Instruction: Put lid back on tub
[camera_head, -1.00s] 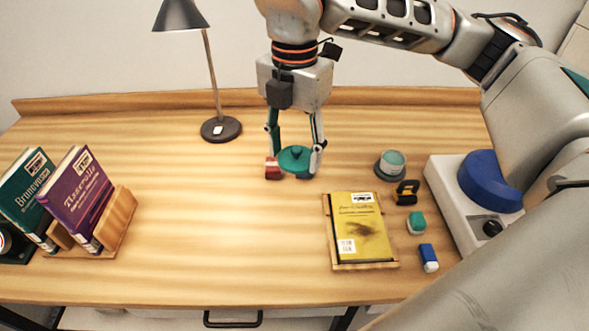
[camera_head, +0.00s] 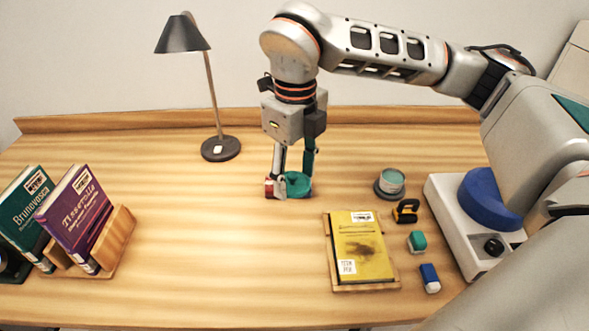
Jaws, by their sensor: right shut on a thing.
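The green lid (camera_head: 298,183) is held by my right gripper (camera_head: 290,186) near the middle of the table. The gripper points down and is shut on the lid, with a grey fingertip in front that hides part of it. Red patches show at the fingertips; I cannot tell what they belong to. Whether the lid touches the table is unclear. A round grey tub with a teal inside (camera_head: 390,182) stands on the table to the right of the gripper, apart from it and uncovered. My left gripper is not in view.
A yellow book (camera_head: 360,247) lies on a wooden stand, with a yellow-black item (camera_head: 406,211), a green item (camera_head: 417,241) and a blue item (camera_head: 429,278) beside it. A white-blue device (camera_head: 450,215) is at right. A lamp (camera_head: 221,149) and upright books (camera_head: 75,220) are left.

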